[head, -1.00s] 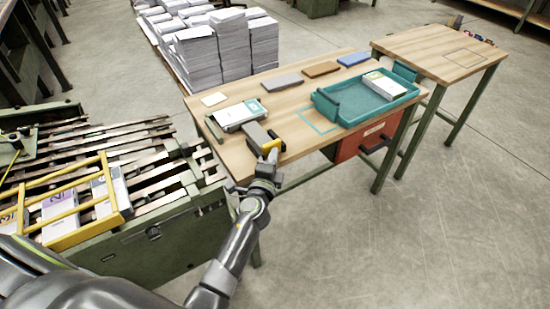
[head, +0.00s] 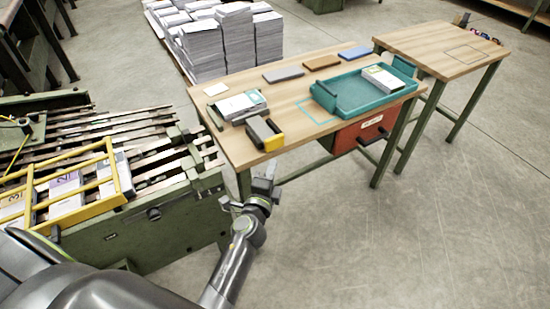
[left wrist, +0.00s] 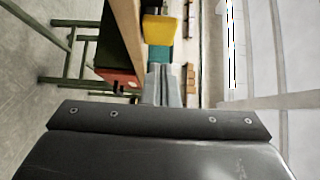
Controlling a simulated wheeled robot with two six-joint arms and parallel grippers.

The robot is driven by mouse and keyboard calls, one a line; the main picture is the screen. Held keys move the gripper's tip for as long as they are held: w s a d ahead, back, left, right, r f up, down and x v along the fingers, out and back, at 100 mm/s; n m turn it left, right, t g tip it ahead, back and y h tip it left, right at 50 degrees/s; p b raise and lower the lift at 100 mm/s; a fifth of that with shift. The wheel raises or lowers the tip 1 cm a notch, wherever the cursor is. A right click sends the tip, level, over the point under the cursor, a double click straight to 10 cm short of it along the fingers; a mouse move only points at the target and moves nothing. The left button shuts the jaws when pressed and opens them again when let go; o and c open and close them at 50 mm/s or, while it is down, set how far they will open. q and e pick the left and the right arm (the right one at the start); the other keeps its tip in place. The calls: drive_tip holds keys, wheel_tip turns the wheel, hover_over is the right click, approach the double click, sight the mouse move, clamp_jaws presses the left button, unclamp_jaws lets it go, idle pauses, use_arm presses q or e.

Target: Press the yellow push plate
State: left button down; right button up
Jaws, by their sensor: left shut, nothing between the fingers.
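The yellow push plate (head: 273,143) is on the front face of a dark grey block device (head: 258,130) near the front left edge of the wooden table. It also shows in the left wrist view (left wrist: 159,30), just ahead of the fingers. My left gripper (head: 266,178) is below and in front of the table edge, apart from the plate. Its fingers (left wrist: 158,85) are shut with nothing between them. My right gripper is not in view.
A paper stack (head: 240,106) sits behind the device. A teal tray (head: 345,108) holds a booklet stack, and a red drawer (head: 358,134) hangs under the table (head: 225,135). A green slatted conveyor (head: 150,150) with a yellow frame (head: 85,207) stands left. Open floor lies right.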

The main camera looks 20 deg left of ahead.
use_arm(q)
drive_tip(key=shift+s+d, duration=0.15)
drive_tip(key=shift+s, duration=0.75)
drive_tip(key=shift+s+d, duration=0.15)
drive_tip(key=shift+s, duration=0.75)
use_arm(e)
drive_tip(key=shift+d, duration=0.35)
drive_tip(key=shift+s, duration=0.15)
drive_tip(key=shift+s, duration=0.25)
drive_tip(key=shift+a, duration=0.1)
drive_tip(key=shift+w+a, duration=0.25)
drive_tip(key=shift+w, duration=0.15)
